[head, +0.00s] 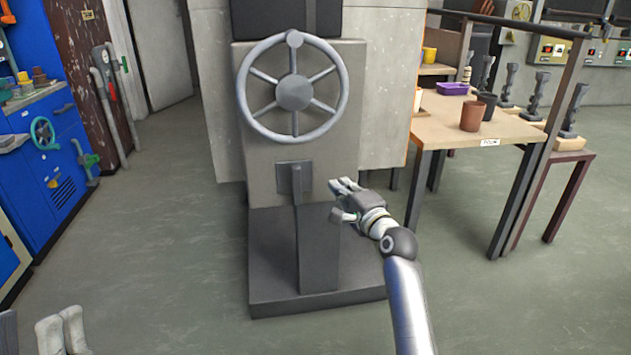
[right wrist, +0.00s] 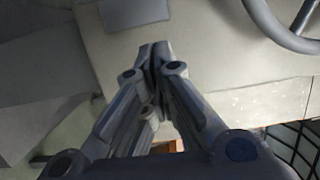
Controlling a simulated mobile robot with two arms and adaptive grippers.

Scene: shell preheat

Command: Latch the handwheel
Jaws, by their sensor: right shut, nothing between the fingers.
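The grey handwheel (head: 340,103) stands upright on the front of a grey machine, with spokes, a round hub and a small knob at its top. Its rim also shows at the upper right of the right wrist view (right wrist: 262,22). Below the wheel, a dark square plate (head: 284,180) carries a lever (head: 297,186) that points down. My right gripper (head: 343,190) is shut and empty, below the wheel and to the right of the plate; its closed fingertips show in the right wrist view (right wrist: 155,52). Part of my left gripper (head: 62,330) shows at the lower left edge; its jaw state is unclear.
The machine stands on a dark base (head: 273,288). To the right, a wooden table (head: 440,132) holds cups and a purple tray (head: 453,88). A blue cabinet (head: 60,170) stands at the left. The floor between cabinet and machine is clear.

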